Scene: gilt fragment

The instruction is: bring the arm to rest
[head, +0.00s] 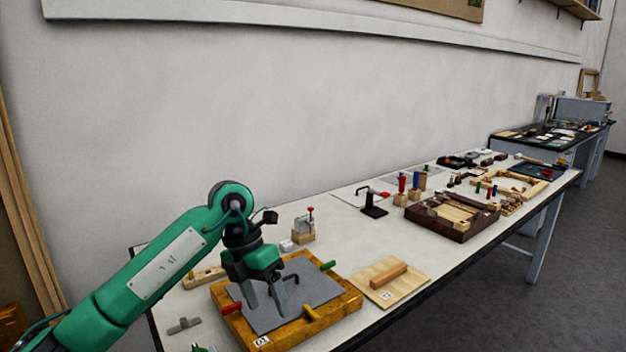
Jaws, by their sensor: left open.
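My left arm, green, comes in from the lower left in the head view. Its gripper (267,305) points down over a grey plate (308,287) set in a yellow-brown wooden frame (343,304). The gripper is open, with its two grey fingers apart. I see nothing held between them. I cannot tell whether the fingertips touch the plate. A red handle (231,308), a yellow handle (311,312) and a green handle (328,265) sit around the frame's edges. My right gripper is not in view.
A light wooden board (408,290) with a block on it lies right of the frame. A small wooden block with a red-topped clamp (303,230) stands behind. A dark wooden tray (452,217) is farther along the table (345,247). A wall runs behind.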

